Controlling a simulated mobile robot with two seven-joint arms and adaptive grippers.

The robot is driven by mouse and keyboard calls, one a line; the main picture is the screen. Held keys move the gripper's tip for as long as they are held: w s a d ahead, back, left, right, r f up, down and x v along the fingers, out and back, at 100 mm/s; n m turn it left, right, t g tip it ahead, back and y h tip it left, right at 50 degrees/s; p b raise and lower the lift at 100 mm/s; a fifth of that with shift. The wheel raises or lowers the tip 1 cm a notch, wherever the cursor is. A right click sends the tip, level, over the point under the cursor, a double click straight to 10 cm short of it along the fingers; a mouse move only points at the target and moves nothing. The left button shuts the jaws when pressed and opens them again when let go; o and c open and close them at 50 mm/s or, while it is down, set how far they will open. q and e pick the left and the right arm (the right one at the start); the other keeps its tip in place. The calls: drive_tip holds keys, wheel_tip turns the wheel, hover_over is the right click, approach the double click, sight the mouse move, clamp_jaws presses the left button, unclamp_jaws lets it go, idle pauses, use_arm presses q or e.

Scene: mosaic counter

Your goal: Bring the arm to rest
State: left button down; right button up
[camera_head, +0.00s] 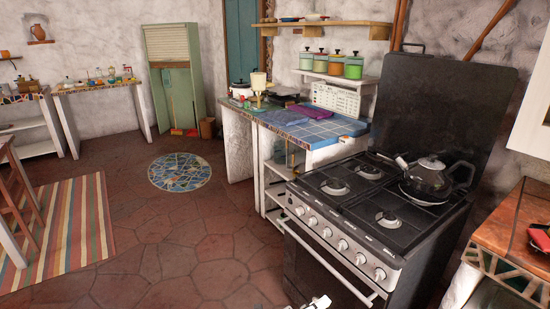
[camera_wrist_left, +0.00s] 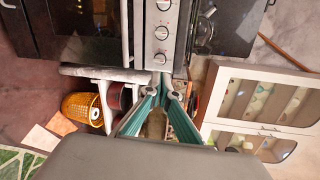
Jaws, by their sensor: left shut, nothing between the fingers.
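Only a small pale piece of my left gripper (camera_head: 319,302) shows at the bottom edge of the head view, in front of the stove (camera_head: 345,225). In the left wrist view my left gripper (camera_wrist_left: 163,91) has teal-lined fingers that come together at the tips, with nothing held between them. The stove's knob panel (camera_wrist_left: 161,35) appears beyond the fingertips in that view. My right gripper is in neither view.
A kettle (camera_head: 430,177) stands on the stove. A blue-tiled counter (camera_head: 320,131) is behind it, and a wooden-topped counter (camera_head: 505,230) is at the right. The tiled floor (camera_head: 180,235) is open at the left, beside a striped rug (camera_head: 75,230).

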use_arm(q)
drive_tip(key=s+a+f+n+y, duration=0.3)
drive_tip(key=s+a+n, duration=0.4)
drive_tip(key=a, duration=0.4)
drive_tip(key=s+a+f+n+y, duration=0.3)
drive_tip(key=s+a+n, duration=0.4)
drive_tip(key=a+n, duration=0.3)
drive_tip(key=s+a+f+n+y, duration=0.3)
drive_tip(key=s+a+n, duration=0.4)
drive_tip(key=a, duration=0.5)
drive_tip(key=shift+s+f+n+t+y, duration=0.15)
drive_tip(key=shift+s+n+t+y, duration=0.25)
drive_tip(key=shift+n, duration=0.5)
drive_tip(key=shift+w, duration=0.15)
